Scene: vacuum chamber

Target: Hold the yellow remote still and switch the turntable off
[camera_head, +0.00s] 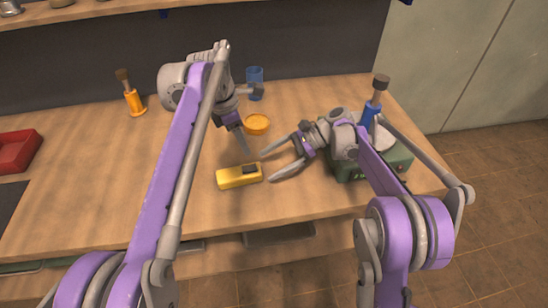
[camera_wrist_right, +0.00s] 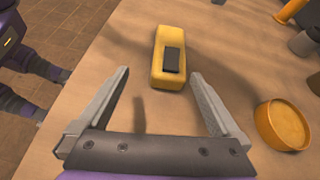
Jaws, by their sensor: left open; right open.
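The yellow remote (camera_head: 238,176) lies on the wooden table, left of my right gripper (camera_head: 268,165). In the right wrist view the remote (camera_wrist_right: 158,72) has a dark raised button or panel on top and lies ahead, between the lines of the two open fingers (camera_wrist_right: 160,76), untouched. My left gripper (camera_head: 251,118) is open and empty, above the table behind the remote. The likely turntable is a green box (camera_head: 347,172) with a pale round top, at the right of the table, partly hidden by my right arm. Its switch cannot be made out.
An orange round dish (camera_head: 257,124) sits behind the remote, with a blue cup (camera_head: 255,76) farther back. A blue-handled tool (camera_head: 370,113) stands by the green box. An orange-handled tool (camera_head: 134,103) and a red tray (camera_head: 14,153) are at left. The table's left middle is clear.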

